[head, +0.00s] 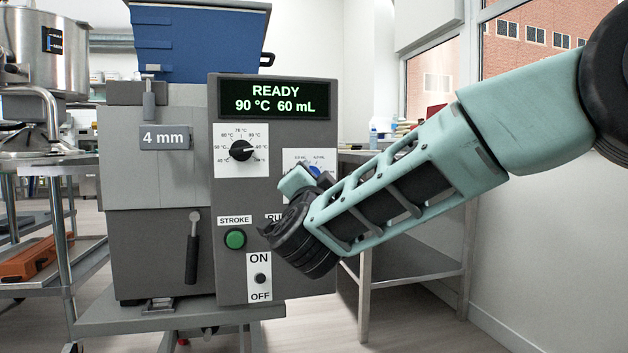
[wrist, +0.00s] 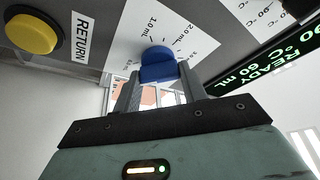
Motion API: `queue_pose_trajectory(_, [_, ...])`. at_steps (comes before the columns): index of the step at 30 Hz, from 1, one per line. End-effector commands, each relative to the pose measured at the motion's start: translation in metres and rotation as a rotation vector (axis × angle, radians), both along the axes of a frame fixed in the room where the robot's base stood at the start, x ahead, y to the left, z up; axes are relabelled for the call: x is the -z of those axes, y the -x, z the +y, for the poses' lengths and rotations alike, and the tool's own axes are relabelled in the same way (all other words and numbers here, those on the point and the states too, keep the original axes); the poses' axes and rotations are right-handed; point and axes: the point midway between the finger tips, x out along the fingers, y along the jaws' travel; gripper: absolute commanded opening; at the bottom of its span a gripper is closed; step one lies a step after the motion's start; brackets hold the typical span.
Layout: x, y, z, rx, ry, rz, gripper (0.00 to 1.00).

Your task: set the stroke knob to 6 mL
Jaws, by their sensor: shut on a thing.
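The stroke knob is a blue knob (wrist: 157,66) on a white dial plate (wrist: 130,35), with mL marks such as 1.0 mL and 2.0 mL around it. In the head view the blue knob (head: 315,170) shows only in part behind my gripper. My gripper (wrist: 158,80) is shut on the knob, one finger on each side of it. I cannot read where the knob's pointer stands. The display (head: 275,98) reads READY, 90 °C, 60 mL.
Left of the blue knob is a black temperature knob (head: 241,150). Below are a green STROKE button (head: 235,239) and an ON/OFF switch (head: 260,279). A yellow RETURN button (wrist: 33,34) shows in the wrist view. A steel table (head: 415,262) stands at right.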

Motion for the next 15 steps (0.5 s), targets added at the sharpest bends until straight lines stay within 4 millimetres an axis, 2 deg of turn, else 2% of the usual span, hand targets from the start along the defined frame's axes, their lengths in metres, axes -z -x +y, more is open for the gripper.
queue_pose_trajectory(11, [0.0022, 0.0001, 0.0003, -0.001, -0.004, 0.006, 0.19])
queue_pose_trajectory(12, [0.0022, 0.0001, 0.0003, -0.001, -0.004, 0.006, 0.53])
queue_pose_trajectory(13, [0.0020, 0.0002, 0.0003, -0.001, -0.004, 0.005, 0.61])
queue_pose_trajectory(15, [0.0017, 0.0000, 0.0003, -0.001, -0.004, 0.004, 0.64])
